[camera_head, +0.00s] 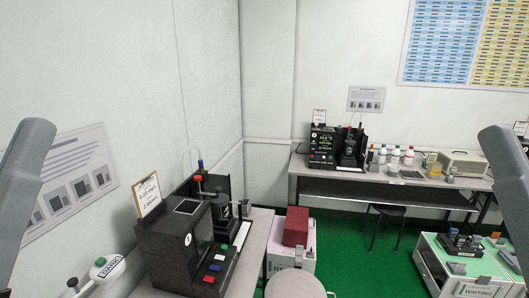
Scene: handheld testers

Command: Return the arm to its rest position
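A grey link of my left arm rises along the left edge, and a grey link of my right arm rises along the right edge. Both lean slightly and touch nothing that I can see. Neither gripper shows, so I cannot see whether they hold anything. A black tester (190,248) with coloured buttons stands on the near left bench (257,248). A second black tester (323,147) stands on the far bench (394,174).
A red box (296,226) sits on a white cabinet (308,250) beside the near bench. A round stool (295,287) is at the bottom centre and a dark stool (390,212) by the far bench. A "WAITING" station (457,262) stands lower right. Green floor (345,255) is open between.

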